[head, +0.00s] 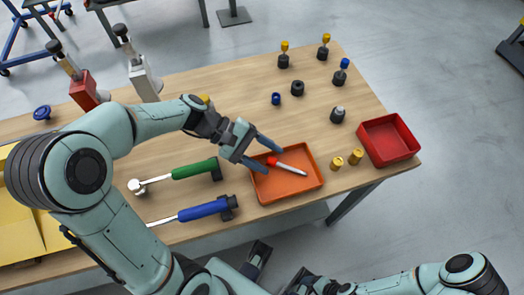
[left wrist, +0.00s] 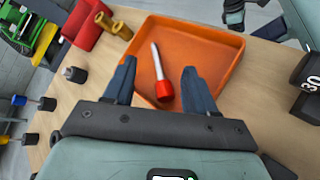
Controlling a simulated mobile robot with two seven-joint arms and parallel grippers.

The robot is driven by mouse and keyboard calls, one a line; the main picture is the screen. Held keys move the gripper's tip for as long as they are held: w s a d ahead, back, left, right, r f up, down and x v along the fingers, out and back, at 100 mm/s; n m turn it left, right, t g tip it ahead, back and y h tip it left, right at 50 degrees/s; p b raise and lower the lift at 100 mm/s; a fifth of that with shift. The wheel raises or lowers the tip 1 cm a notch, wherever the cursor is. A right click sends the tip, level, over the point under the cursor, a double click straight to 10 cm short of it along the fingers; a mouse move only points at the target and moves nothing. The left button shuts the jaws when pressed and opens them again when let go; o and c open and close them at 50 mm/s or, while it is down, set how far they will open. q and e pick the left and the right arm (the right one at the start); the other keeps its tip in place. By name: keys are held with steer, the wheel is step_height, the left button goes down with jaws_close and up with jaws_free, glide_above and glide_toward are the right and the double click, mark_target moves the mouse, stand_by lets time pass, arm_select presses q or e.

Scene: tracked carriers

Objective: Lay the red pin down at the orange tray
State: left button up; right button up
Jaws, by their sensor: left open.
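The red pin (head: 290,168) has a red head and a pale metal shaft. It lies on its side in the orange tray (head: 318,182), near the front edge of the table. My left gripper (head: 275,161) is open over the tray, its fingers on either side of the pin's red end. In the left wrist view the pin (left wrist: 165,91) lies between the spread fingers (left wrist: 159,66), with clear gaps to both, inside the orange tray (left wrist: 205,35). My right gripper (head: 305,282) is partly visible at the bottom edge, dark and low; its jaws are unclear.
A red bin (head: 389,139) stands right of the tray, with two brass pieces (head: 346,159) between. A green-handled hammer (head: 195,168) and a blue-handled tool (head: 205,209) lie left of the tray. Several dark holders and small parts stand farther back.

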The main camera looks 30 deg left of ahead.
arm_select(q)
steer(key=p+v, duration=0.1)
steer(key=v, duration=1.2)
steer(key=shift+a, duration=0.2)
